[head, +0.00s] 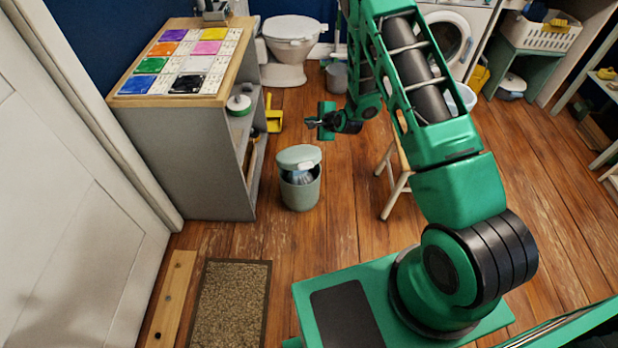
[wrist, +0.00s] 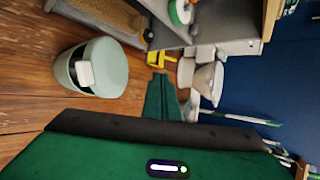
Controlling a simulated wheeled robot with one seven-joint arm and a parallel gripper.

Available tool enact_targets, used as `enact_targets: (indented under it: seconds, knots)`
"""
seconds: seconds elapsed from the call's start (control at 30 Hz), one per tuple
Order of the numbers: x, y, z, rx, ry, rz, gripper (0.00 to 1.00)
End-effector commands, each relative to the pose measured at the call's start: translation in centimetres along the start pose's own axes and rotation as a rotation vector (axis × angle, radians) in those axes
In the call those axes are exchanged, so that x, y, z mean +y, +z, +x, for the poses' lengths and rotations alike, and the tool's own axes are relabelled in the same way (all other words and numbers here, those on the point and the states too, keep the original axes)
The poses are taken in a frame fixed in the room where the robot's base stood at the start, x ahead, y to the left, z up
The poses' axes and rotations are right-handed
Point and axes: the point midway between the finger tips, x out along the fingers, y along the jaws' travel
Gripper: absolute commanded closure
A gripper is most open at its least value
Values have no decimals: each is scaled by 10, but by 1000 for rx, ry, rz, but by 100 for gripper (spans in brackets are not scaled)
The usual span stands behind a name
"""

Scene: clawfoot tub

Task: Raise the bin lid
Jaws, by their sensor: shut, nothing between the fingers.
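The bin (head: 300,194) is a small pale green round bin standing on the wooden floor, right of the grey shelf unit. Its pale lid (head: 299,156) is tilted, with a dark gap below it on the near side. Something pale shows in that gap. In the wrist view the bin (wrist: 104,80) appears sideways at the left, with the gap and a white piece at its opening. My gripper (head: 311,122) is shut and empty, in the air beyond the bin in the head view. It appears apart from the lid.
The grey shelf unit (head: 188,150) with colored squares on top stands left of the bin. A wooden stool (head: 396,185) stands to the right. A toilet (head: 289,50) and a grey bucket (head: 337,77) are farther back. A brown mat (head: 230,305) lies nearer me.

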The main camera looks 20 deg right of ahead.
Motion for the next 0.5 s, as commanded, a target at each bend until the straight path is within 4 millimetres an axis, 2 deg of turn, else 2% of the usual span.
enact_targets:
  seconds: [0.03, 0.2, 0.33, 0.5]
  knots:
    - [20, 1, 14, -13, -15, 59, 100]
    - [68, 4, 48, -62, -102, 283, 100]
    - [110, 2, 66, -99, -162, 462, 100]
    - [169, -9, 76, -141, -239, 697, 100]
